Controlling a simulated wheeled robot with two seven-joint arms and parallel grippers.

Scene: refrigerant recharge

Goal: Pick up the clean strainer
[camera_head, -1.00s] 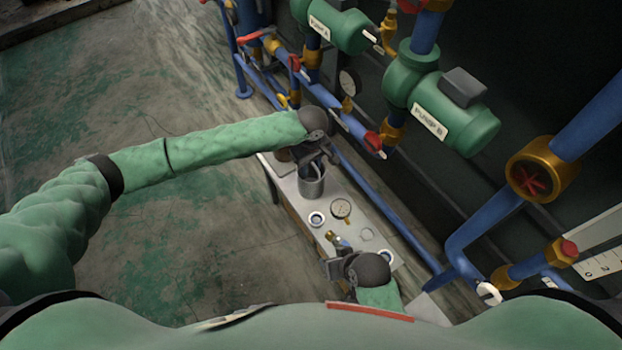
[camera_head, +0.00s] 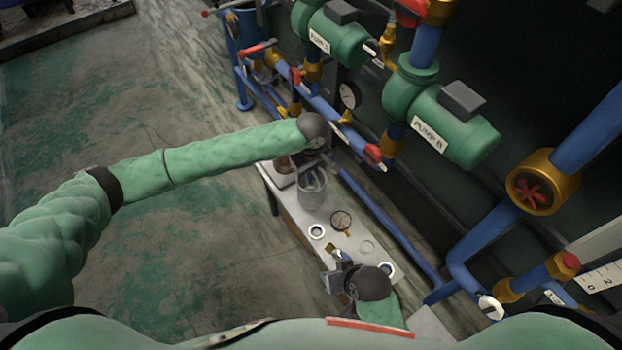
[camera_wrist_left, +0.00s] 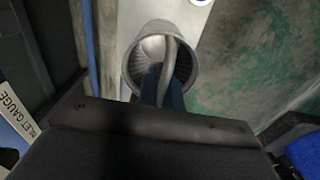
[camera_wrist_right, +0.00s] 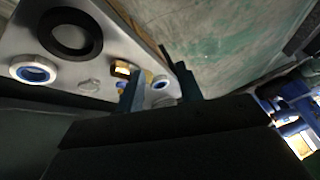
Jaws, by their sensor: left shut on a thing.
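The clean strainer (camera_head: 312,197) is a grey metal cylinder, open at the top, at the far part of the white bench. Its curved handle strip also shows in the left wrist view (camera_wrist_left: 171,45). My left gripper (camera_head: 316,174) is directly above it, shut on the handle. In the left wrist view the fingers (camera_wrist_left: 163,85) meet the handle over the open mouth. Whether the base touches the bench cannot be told. My right gripper (camera_head: 334,268) is at the bench's near left edge. Its fingers (camera_wrist_right: 158,85) are apart, beside a brass fitting (camera_wrist_right: 123,69).
A brownish object (camera_head: 284,174) stands left of the strainer. Blue pipes (camera_head: 385,218) and Pump B (camera_head: 445,128) lie right of the bench. Open floor is left.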

